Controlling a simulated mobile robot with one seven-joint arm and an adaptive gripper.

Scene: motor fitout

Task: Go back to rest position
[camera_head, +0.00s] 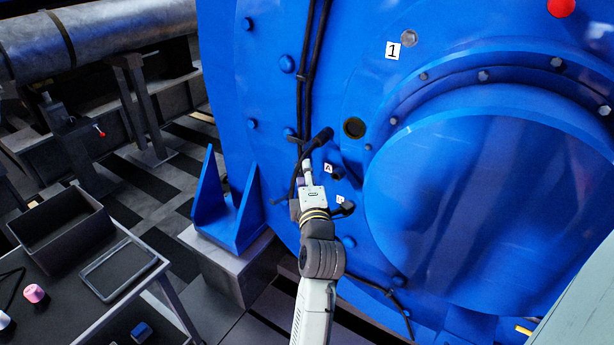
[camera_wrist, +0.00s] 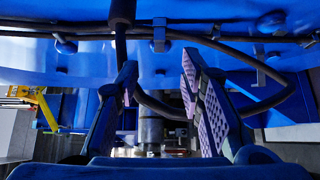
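My gripper (camera_head: 307,172) is at the front of the large blue motor housing (camera_head: 440,190), beside black cables and the small label A (camera_head: 327,168). In the wrist view its two padded fingers stand apart with nothing held between the fingertips (camera_wrist: 160,64). A black cable (camera_wrist: 270,98) loops behind the fingers there, and whether it touches them cannot be told. In the head view a black cable end (camera_head: 322,136) lies just above the gripper. A second label (camera_head: 340,199) sits below label A.
A table at the left holds a dark open bin (camera_head: 62,232), a flat tray (camera_head: 118,271) and a pink-topped part (camera_head: 35,293). A blue bracket (camera_head: 222,207) stands left of my arm. Cables (camera_head: 306,75) run down the housing. A grey surface (camera_head: 580,305) is at lower right.

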